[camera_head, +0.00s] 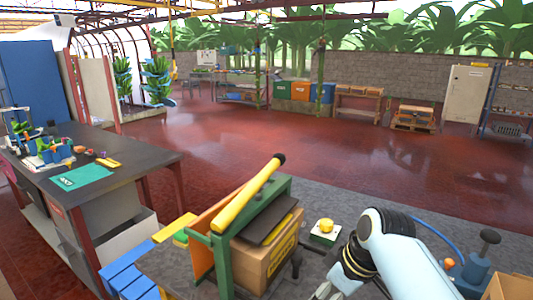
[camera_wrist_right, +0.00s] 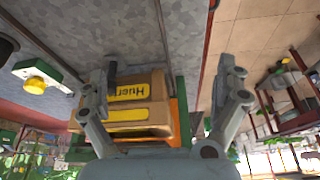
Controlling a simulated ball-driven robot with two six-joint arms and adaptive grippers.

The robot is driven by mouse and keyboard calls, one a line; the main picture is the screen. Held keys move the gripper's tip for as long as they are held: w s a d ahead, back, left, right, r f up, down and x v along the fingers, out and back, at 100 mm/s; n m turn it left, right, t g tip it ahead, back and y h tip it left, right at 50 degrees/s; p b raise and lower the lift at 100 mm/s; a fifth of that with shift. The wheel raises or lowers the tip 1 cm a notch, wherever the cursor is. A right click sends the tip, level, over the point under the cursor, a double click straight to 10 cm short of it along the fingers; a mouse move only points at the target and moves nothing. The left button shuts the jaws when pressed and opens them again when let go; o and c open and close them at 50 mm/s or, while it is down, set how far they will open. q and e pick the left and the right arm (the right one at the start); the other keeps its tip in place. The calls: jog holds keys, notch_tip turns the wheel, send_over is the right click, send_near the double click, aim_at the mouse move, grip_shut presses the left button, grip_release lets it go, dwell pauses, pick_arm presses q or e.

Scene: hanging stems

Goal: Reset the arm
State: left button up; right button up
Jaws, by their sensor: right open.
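My right arm (camera_head: 392,255) comes in from the lower right of the head view, pale blue-white with dark joints and yellow bands. Its gripper is mostly cut off by the bottom edge there. In the right wrist view the right gripper (camera_wrist_right: 168,76) is open, with its two grey fingers wide apart and nothing held between them. A cardboard box with a yellow label (camera_wrist_right: 128,92) shows beyond the fingers; I cannot tell the exact gap. My left arm and gripper are not in view.
A green-framed stand with a yellow-handled lever (camera_head: 248,194) holds the cardboard box (camera_head: 270,250) left of my right arm. A yellow button on a white-and-green base (camera_head: 325,229) stands close by. A dark workbench (camera_head: 130,158) is at the left. Red floor (camera_head: 300,150) behind is clear.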

jog(key=s+d+r+m+h, duration=0.15)
jog(key=s+d+m, duration=0.35)
jog(key=s+d, duration=0.7)
jog(key=s+d+r+m+t+h, duration=0.15)
jog(key=s+r, duration=0.25)
jog(key=s, duration=0.4)
jog(key=s+d+r+m+h, duration=0.1)
jog(key=s+d+r+m, duration=0.2)
jog(key=s, duration=0.4)
notch_tip(320, 180, down, 40)
jog(key=s+d+g+b, duration=0.2)
jog(key=s+b, duration=0.1)
jog(key=b, duration=1.1)
pick_arm(q)
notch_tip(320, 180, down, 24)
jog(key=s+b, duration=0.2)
jog(key=b, duration=0.8)
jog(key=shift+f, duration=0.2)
pick_arm(e)
jog(key=s+f, duration=0.9)
jog(key=f, duration=0.3)
jog(key=s+f+g, duration=0.1)
jog(key=s+f, duration=0.8)
jog(key=f, duration=0.4)
jog(key=shift+d+f, duration=0.15)
jog(key=shift+d, duration=0.05)
